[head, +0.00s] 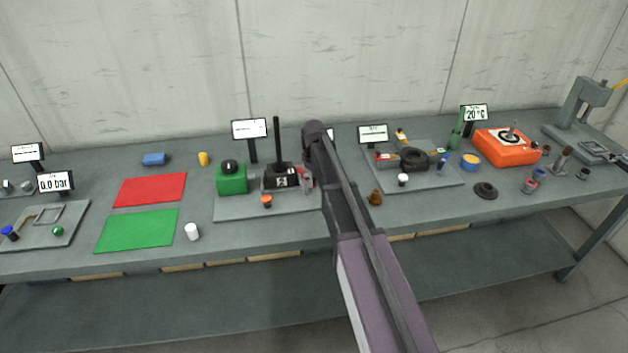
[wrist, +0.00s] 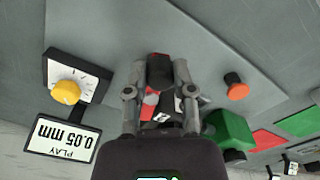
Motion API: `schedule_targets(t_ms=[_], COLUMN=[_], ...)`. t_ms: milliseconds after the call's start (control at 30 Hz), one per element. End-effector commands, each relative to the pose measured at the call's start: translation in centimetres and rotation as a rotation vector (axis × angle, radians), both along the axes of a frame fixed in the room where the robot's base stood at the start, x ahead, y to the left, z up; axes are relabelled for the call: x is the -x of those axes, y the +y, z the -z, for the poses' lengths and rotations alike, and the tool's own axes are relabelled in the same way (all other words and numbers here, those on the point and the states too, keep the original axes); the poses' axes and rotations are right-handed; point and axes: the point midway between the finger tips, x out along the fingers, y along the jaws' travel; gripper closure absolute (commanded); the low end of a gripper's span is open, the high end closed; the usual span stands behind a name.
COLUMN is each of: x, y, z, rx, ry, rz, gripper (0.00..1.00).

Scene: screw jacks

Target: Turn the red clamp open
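A red clamp part (wrist: 156,57) shows in the wrist view behind a dark rounded piece between my fingertips; I cannot tell whether they are one part. My gripper (wrist: 160,68) has one finger on each side of this dark piece. The gaps are too small to tell whether the fingers press on it. In the head view, a bit of red (head: 306,175) shows at the right end of the black jack block (head: 281,181). My arm hides what lies right of it. The block carries a tall black post (head: 277,140).
A green block (head: 232,179) stands left of the jack block, and an orange knob (head: 266,201) stands in front. A dial box with a yellow knob (wrist: 66,92) and a display reading 0.05 mm (wrist: 63,138) are near my gripper. A tire plate (head: 440,183) lies to the right.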

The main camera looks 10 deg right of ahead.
Motion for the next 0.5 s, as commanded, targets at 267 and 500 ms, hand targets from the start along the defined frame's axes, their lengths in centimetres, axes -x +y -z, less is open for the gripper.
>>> schedule_targets(t_ms=[267, 500], x=[0.05, 0.19], y=[0.06, 0.44], z=[0.02, 0.02], rx=[0.000, 0.001], ry=[0.000, 0.001], rz=[0.010, 0.077], gripper=[1.00, 1.00])
